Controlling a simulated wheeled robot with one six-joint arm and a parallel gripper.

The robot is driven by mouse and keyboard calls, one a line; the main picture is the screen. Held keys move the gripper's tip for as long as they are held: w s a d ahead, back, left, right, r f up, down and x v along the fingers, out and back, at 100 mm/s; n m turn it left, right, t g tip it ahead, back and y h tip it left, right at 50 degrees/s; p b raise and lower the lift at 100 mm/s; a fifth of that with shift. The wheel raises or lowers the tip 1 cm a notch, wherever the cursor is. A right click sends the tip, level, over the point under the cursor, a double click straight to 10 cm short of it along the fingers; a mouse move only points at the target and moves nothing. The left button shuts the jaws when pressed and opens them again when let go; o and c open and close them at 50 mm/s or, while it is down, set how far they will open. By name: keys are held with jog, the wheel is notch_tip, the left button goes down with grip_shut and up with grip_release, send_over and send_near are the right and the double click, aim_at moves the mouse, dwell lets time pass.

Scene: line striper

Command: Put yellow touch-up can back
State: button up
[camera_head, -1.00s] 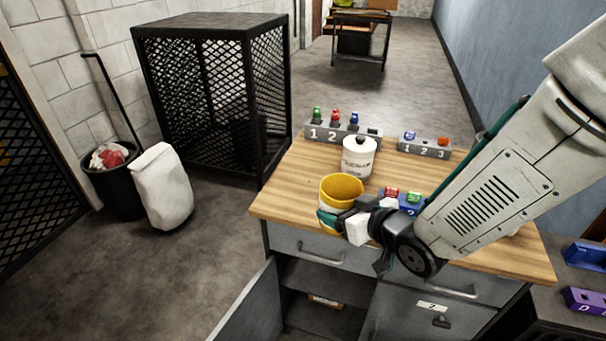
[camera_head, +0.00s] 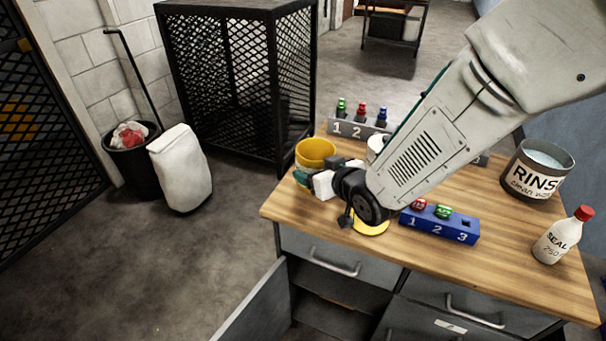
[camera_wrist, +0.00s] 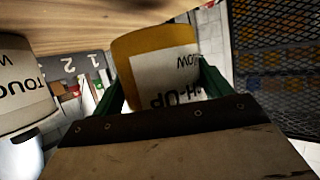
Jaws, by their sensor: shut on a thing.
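The yellow touch-up can (camera_head: 316,151) is upright at the left edge of the wooden bench, its open yellow top showing. My gripper (camera_head: 308,178) is shut on it from the near side. In the wrist view the can's yellow body and pale label (camera_wrist: 165,75) sit between the green fingers, with the lettering upside down. I cannot tell whether its base touches the bench. A flat yellow disc (camera_head: 371,228) lies on the bench under my wrist, partly covered. A white touch-up can (camera_head: 376,146) is mostly hidden behind my arm and also shows in the wrist view (camera_wrist: 22,88).
A numbered grey rack (camera_head: 352,130) stands at the back, partly hidden by my arm. A blue rack (camera_head: 440,226) is right of my wrist. A rinse pot (camera_head: 537,170) and seal bottle (camera_head: 562,237) stand at the right. A cabinet door (camera_head: 256,302) hangs open below.

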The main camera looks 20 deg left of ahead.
jog(key=shift+w+a, duration=0.2)
jog(key=shift+a, duration=0.3)
jog(key=shift+w+a+f, duration=0.1)
jog(key=shift+a+f, duration=0.2)
jog(key=shift+f, duration=0.6)
jog(key=shift+w+a+f, duration=0.1)
jog(key=shift+a+f, duration=0.15)
jog(key=shift+f, duration=0.65)
jog(key=shift+f, duration=0.15)
jog(key=o, duration=1.3)
jog(key=shift+c, duration=0.2)
jog(key=shift+s+d+r, duration=0.1)
jog(key=shift+d+r, duration=0.05)
jog(key=shift+r, duration=0.1)
jog(key=v, duration=1.1)
jog(key=shift+s+d, duration=0.2)
jog(key=shift+d, duration=0.1)
